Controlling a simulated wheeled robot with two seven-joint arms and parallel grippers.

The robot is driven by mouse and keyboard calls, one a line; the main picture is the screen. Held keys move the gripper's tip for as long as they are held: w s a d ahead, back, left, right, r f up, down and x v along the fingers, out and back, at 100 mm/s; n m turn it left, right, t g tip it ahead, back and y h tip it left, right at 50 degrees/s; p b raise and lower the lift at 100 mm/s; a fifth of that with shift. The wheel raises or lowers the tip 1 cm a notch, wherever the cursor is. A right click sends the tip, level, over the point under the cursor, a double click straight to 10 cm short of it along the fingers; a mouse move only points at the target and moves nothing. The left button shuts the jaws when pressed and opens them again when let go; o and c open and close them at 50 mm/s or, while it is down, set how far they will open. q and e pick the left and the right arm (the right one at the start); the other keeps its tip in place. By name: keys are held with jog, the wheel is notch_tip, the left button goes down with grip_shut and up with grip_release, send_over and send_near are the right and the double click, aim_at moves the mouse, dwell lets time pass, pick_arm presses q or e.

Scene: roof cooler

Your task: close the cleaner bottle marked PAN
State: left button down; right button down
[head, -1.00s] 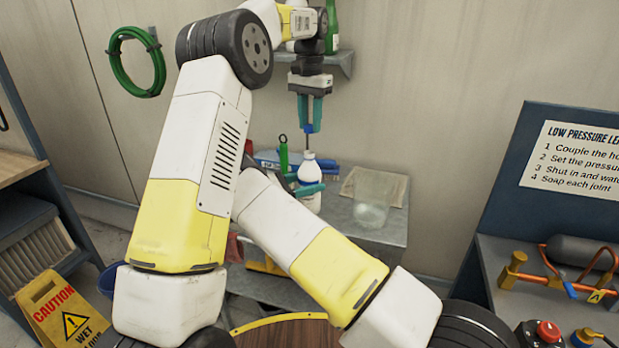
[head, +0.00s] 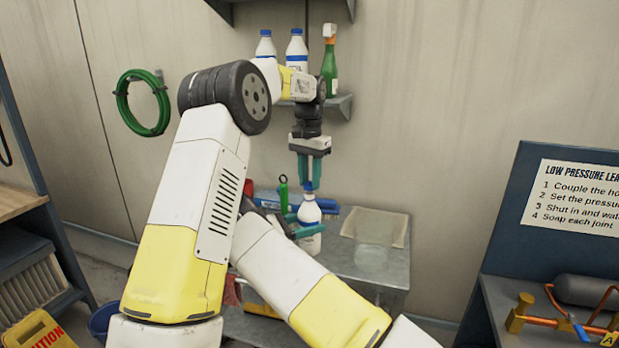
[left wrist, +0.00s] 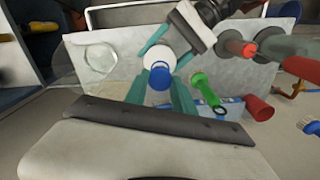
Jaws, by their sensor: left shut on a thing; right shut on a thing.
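A white cleaner bottle (head: 309,212) stands upright on the grey bench; I cannot read its marking. My right gripper (head: 301,225) is shut around its body with teal fingers. My left gripper (head: 308,172) points down from above, shut on a blue cap (head: 308,188) right over the bottle's neck. I cannot tell whether the cap touches the neck. In the left wrist view the blue cap (left wrist: 159,77) sits between the teal fingers, over the white bottle (left wrist: 163,58), and hides its mouth.
The grey bench (head: 345,268) also holds a green-handled tool (head: 283,192), blue items behind the bottle, and a clear container (head: 372,250) by a tan cloth. My left arm hides part of the bench.

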pick_arm(q)
jog(key=shift+f, duration=0.65)
jog(key=shift+f, duration=0.55)
